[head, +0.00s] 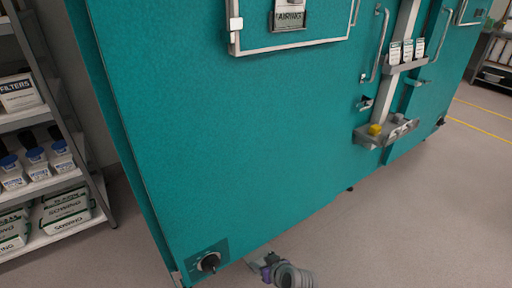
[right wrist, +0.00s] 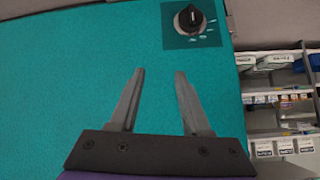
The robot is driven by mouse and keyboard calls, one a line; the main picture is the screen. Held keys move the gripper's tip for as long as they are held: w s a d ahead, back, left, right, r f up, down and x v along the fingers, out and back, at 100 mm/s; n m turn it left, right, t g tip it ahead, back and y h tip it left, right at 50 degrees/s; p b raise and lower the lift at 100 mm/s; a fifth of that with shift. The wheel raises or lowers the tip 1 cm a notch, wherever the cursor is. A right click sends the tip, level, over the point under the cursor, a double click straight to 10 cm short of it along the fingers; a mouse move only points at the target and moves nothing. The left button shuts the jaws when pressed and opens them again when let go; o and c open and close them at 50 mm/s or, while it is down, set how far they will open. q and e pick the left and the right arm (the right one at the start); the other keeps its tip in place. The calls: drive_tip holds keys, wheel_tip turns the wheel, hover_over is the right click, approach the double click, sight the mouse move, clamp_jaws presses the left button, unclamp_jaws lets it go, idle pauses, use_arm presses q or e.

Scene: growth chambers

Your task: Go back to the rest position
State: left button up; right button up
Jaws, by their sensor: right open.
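My right gripper (head: 262,266) shows at the bottom edge of the head view, low in front of the teal growth chamber (head: 230,130). In the right wrist view my right gripper (right wrist: 158,75) has its two fingers apart with nothing between them. They point at the teal chamber face (right wrist: 60,80). A black rotary knob (head: 208,262) is on the chamber's lower left corner. The knob also shows in the right wrist view (right wrist: 189,18), above and right of the fingertips and apart from them. My left gripper is in neither view.
A metal shelf (head: 65,182) with boxes and blue-capped bottles stands at the left. A grey tray (head: 372,138) with a yellow item juts from the chamber at the right. Another shelf (head: 492,62) stands far right. Floor at the lower right (head: 430,220) is clear.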

drive_tip(key=s+d+r+m+g+h, duration=0.1)
drive_tip(key=s+d+r+m+h, duration=0.15)
drive_tip(key=s+d, duration=0.45)
drive_tip(key=s+d+r+m+g+h, duration=0.1)
drive_tip(key=s+d+r+g, duration=0.2)
drive_tip(key=s, duration=0.8)
drive_tip(key=s+d+r+m+h, duration=0.1)
drive_tip(key=s+d+r+h, duration=0.1)
drive_tip(key=s+d, duration=0.55)
use_arm(q)
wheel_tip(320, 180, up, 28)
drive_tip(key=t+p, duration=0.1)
drive_tip(key=p, duration=2.3)
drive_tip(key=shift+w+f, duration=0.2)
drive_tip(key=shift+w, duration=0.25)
use_arm(e)
wheel_tip(320, 180, up, 27)
drive_tip(key=a+t, duration=0.1)
drive_tip(key=shift+w+a+r, duration=0.2)
drive_tip(key=shift+a, duration=0.05)
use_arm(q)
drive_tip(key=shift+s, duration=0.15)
use_arm(e)
drive_tip(key=shift+s+y, duration=0.15)
drive_tip(key=shift+y, duration=0.1)
drive_tip(key=shift+o, duration=0.2)
